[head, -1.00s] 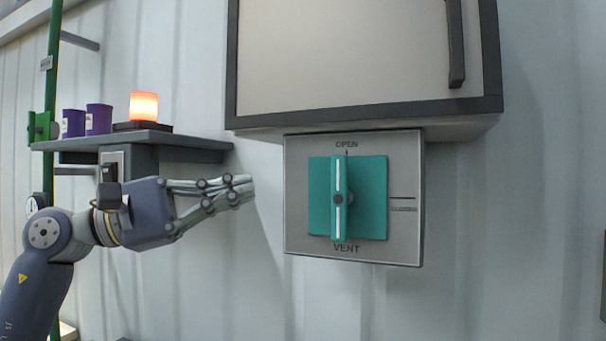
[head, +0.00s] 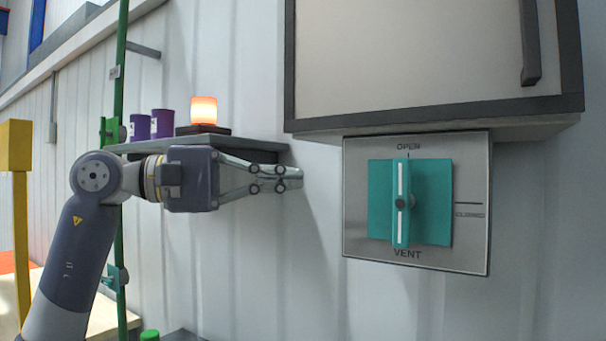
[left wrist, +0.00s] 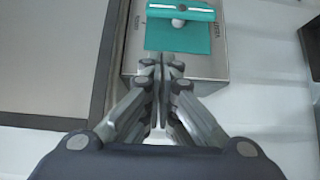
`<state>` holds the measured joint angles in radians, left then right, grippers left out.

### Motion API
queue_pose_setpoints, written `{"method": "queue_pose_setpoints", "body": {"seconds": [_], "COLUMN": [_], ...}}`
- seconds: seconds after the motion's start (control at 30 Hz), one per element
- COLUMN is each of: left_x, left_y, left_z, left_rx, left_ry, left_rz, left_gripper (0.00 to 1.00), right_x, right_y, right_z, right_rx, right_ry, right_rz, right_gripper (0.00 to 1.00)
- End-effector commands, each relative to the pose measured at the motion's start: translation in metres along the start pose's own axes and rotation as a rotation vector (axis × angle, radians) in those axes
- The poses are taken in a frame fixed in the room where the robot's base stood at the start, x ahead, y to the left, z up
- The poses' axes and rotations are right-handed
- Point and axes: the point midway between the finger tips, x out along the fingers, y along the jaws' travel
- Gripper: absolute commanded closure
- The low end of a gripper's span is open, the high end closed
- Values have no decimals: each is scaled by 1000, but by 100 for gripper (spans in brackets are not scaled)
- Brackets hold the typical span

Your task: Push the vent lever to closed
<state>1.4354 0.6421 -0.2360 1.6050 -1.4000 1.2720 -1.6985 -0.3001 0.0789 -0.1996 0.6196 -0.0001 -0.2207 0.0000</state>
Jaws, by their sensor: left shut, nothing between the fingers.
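The vent lever (head: 401,203) is a teal bar with a white stripe on a teal square plate. It stands upright, in line with the OPEN mark at the top of the grey vent panel (head: 465,254). In the left wrist view the lever (left wrist: 180,10) lies across the top, beyond the shut fingertips (left wrist: 164,62). My right gripper is not in view.
A grey cabinet (head: 430,55) with a dark handle hangs just above the vent panel. A shelf (head: 265,143) behind my left arm holds two purple cups (head: 151,125) and a glowing orange lamp (head: 203,110). The wall below the panel is clear.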

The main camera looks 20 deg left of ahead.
Motion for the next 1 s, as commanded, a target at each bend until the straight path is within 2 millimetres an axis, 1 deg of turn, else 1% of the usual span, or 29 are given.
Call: {"method": "queue_pose_setpoints", "body": {"seconds": [0.03, 0.2, 0.37, 0.4, 0.5, 0.63, 0.77, 1.0], "left_x": [11, 48, 81, 87, 96, 105, 108, 109], "left_y": [3, 5, 5, 4, 4, 3, 1, 0], "left_z": [1, 2, 2, 5, 17, 25, 29, 29], "left_rx": [-1, -2, -2, 0, 1, 1, 0, 0], "left_ry": [-4, -6, -5, -5, -5, -2, -2, -1], "left_rz": [-2, -1, 0, -1, 1, 1, 1, 1], "left_gripper": [100, 100, 100, 100, 100, 100, 100, 100], "right_x": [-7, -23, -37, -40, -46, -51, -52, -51], "right_y": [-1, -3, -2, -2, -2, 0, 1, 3], "right_z": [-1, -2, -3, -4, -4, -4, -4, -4], "right_rx": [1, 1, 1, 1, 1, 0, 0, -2], "right_ry": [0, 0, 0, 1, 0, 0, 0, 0], "right_rz": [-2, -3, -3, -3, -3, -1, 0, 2], "right_gripper": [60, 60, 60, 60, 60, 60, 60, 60]}}
